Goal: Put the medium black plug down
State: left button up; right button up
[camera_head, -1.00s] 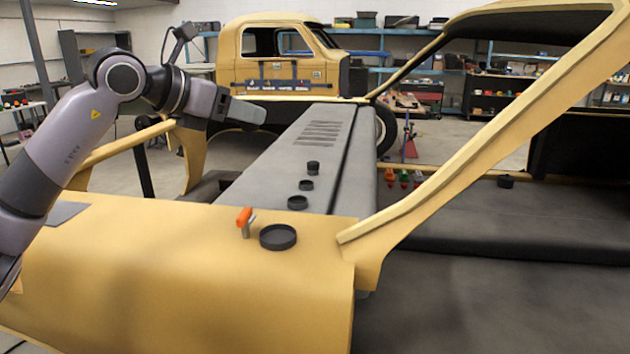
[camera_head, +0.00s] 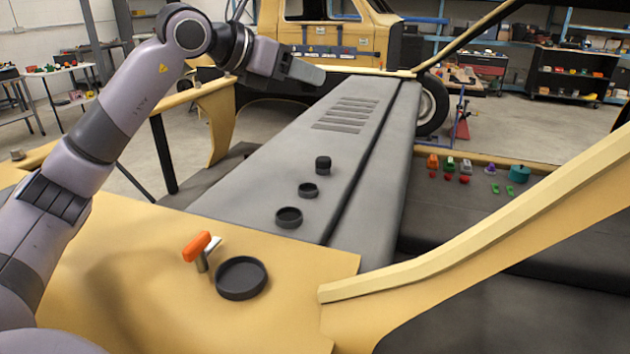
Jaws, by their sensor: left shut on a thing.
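My left gripper (camera_head: 303,72) reaches in from the left, high over the far part of the grey panel (camera_head: 330,150). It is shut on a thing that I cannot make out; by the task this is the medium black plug. Several round black pieces stand in a row below it: a small tall one (camera_head: 323,165), a low one (camera_head: 308,190) and a wider one (camera_head: 289,217) on the grey panel. The largest, a shallow black dish-like piece (camera_head: 241,278), lies on the yellow surface (camera_head: 150,265). My right gripper is out of view.
An orange-handled tool (camera_head: 198,250) stands beside the largest black piece. A yellow pillar (camera_head: 480,225) slants across the right. Small coloured pieces (camera_head: 465,166) lie beyond the panel. The slotted far part of the grey panel is clear.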

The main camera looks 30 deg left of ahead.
pick_arm(q)
send_over(302, 195)
jog(key=f, duration=1.5)
jog(key=shift+w+a, duration=0.25)
jog(key=shift+f, duration=2.3)
jog(key=shift+f+b, duration=0.3)
jog(key=shift+b, duration=0.15)
jog(key=o, duration=1)
jog(key=shift+o, duration=0.2)
jog(key=shift+r, duration=0.1)
